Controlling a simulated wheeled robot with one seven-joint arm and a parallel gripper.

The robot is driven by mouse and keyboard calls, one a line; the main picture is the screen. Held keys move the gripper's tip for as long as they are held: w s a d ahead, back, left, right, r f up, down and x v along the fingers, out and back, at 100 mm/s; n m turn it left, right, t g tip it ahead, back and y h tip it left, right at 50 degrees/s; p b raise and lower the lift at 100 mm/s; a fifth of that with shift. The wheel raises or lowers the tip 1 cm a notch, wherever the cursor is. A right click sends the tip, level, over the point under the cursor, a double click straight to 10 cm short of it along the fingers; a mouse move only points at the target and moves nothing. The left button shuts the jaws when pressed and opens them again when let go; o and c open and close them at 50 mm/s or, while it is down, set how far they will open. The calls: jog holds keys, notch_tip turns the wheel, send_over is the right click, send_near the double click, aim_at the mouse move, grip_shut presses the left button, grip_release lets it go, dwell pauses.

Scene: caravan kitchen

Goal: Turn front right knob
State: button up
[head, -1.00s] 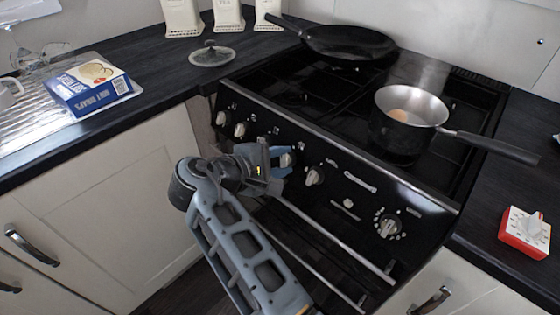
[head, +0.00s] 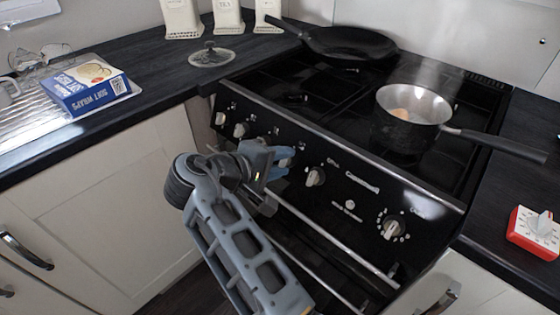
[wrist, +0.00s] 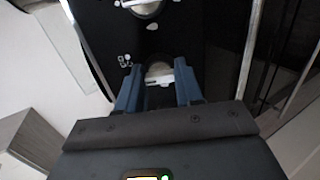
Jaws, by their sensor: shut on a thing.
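The black cooker front (head: 345,205) carries a row of silver knobs. My gripper (head: 282,160) is at a knob (head: 290,154) near the middle of the row, which it partly hides. In the wrist view, my blue fingers (wrist: 158,85) are shut on both sides of this silver knob (wrist: 158,70). A small burner symbol is printed beside it. Another knob (head: 315,177) sits just to its right, and a larger dial (head: 393,228) is farther right. Two knobs (head: 239,130) are to the left. I cannot tell the held knob's exact turn angle.
A saucepan (head: 412,108) with its handle to the right and a black frying pan (head: 350,42) stand on the hob. A blue box (head: 88,88) lies by the sink. A red and white timer (head: 535,235) is on the right counter. Rails cross the cooker front below the knobs.

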jog(key=shift+f, duration=0.1)
jog(key=o, duration=1)
jog(key=v, duration=0.8)
